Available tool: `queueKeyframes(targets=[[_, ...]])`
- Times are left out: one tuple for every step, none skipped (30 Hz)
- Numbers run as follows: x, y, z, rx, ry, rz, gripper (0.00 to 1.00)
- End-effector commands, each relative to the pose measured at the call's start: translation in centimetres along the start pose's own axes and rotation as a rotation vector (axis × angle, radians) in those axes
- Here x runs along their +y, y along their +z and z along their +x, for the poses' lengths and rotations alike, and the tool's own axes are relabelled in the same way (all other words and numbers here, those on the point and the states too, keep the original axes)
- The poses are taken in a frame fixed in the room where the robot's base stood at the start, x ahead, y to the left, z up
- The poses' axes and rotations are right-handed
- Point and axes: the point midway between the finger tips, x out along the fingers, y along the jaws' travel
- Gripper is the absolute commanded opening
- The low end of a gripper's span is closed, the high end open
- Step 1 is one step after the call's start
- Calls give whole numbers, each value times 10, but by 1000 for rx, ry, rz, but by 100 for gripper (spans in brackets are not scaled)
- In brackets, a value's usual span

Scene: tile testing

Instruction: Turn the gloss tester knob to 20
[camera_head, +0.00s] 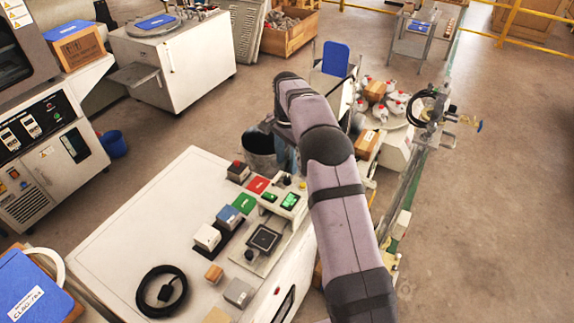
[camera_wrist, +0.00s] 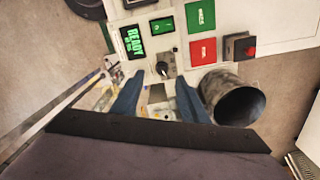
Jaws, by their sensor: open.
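The gloss tester (camera_head: 266,238) is a pale unit on the white bench, with a lit green display. In the wrist view its display (camera_wrist: 133,40) reads READY, and a green switch (camera_wrist: 163,26) sits beside it. The small dark knob (camera_wrist: 162,69) is on a grey plate below the switch. Its pointer setting is too small to read. My gripper (camera_wrist: 161,83) is open and empty. Its two blue fingers point toward the knob, one tip on each side of it in the picture. I cannot tell whether they touch it. My arm partly hides the gripper in the head view.
Red (camera_head: 257,185) and green (camera_head: 243,203) tiles and several small blocks lie left of the tester. A coiled black cable (camera_head: 162,290) lies on the bench (camera_head: 120,235). A dark bucket (camera_wrist: 235,97) stands beside my fingers. A red-button box (camera_wrist: 238,47) is nearby.

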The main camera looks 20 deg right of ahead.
Motion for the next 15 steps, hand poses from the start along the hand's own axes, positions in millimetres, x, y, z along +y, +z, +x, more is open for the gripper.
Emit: queueKeyframes(targets=[[-2, -2, -3, 0, 1, 17, 40], [-3, -3, -3, -1, 1, 24, 40], [-4, -3, -3, -1, 1, 33, 40], [-4, -4, -3, 0, 0, 38, 40], [-5, -4, -3, 0, -1, 41, 40], [-5, -4, -3, 0, -1, 43, 40], [-5, -4, -3, 0, -1, 44, 40], [-5, -4, -2, 0, -1, 44, 40], [-5, -4, -2, 0, 0, 43, 40], [-5, -4, -1, 0, 0, 43, 40], [-5, -4, 0, 0, 0, 43, 40], [-5, -4, 2, -1, 1, 43, 40], [-5, -4, 4, -1, 1, 42, 40], [-5, -4, 7, -1, 1, 42, 40], [-5, -4, 11, -1, 2, 42, 40]])
